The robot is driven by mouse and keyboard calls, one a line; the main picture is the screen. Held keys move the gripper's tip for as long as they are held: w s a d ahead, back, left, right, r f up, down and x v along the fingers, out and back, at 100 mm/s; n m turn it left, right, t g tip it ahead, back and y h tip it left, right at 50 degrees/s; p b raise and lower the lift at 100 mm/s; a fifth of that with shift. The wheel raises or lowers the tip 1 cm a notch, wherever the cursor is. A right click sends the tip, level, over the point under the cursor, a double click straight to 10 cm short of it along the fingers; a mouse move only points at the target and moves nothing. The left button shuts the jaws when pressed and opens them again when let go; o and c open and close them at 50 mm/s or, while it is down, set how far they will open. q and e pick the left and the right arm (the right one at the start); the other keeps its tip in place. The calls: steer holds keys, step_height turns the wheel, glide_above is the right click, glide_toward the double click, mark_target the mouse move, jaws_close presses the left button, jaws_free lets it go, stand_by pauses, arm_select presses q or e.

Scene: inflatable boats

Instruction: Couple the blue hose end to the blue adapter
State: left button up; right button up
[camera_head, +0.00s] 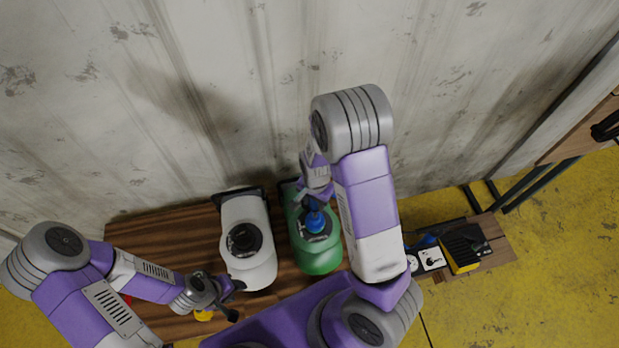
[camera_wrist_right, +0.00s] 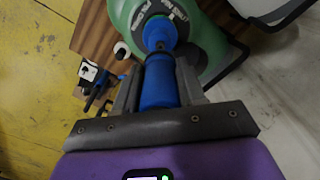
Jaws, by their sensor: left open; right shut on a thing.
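My right gripper (camera_wrist_right: 160,92) is shut on the blue hose end (camera_wrist_right: 161,78), a blue cylinder between its two fingers. Just beyond it is the blue adapter (camera_wrist_right: 159,32), a round blue piece with a dark centre on the green rounded body (camera_wrist_right: 205,22). The hose end lines up closely with the adapter; whether they touch is unclear. In the head view the right gripper (camera_head: 315,190) points down at a blue part (camera_head: 316,221) on the green body (camera_head: 318,258). My left gripper (camera_head: 218,297) is open and empty, beside the white body's lower left.
The white rounded body (camera_head: 258,274) with a dark round fitting stands left of the green one on a wooden table (camera_head: 165,232). A black and yellow item (camera_head: 461,253) and a white socket plate (camera_head: 431,258) lie at the right. A metal wall stands behind.

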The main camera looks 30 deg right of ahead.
mark_target(315, 214)
steer(key=shift+w+d+r+m, duration=0.1)
steer(key=shift+d+r+m, duration=0.05)
steer(key=shift+r+m, duration=0.15)
steer(key=shift+f+b, duration=0.55)
steer(key=shift+f, duration=0.2)
step_height(315, 214, down, 4)
steer(key=b, duration=0.3)
steer(key=shift+r, duration=0.2)
steer(key=shift+f+b, duration=0.4)
steer(key=shift+f+b, duration=0.65)
steer(key=shift+f, duration=0.3)
stand_by(0.3)
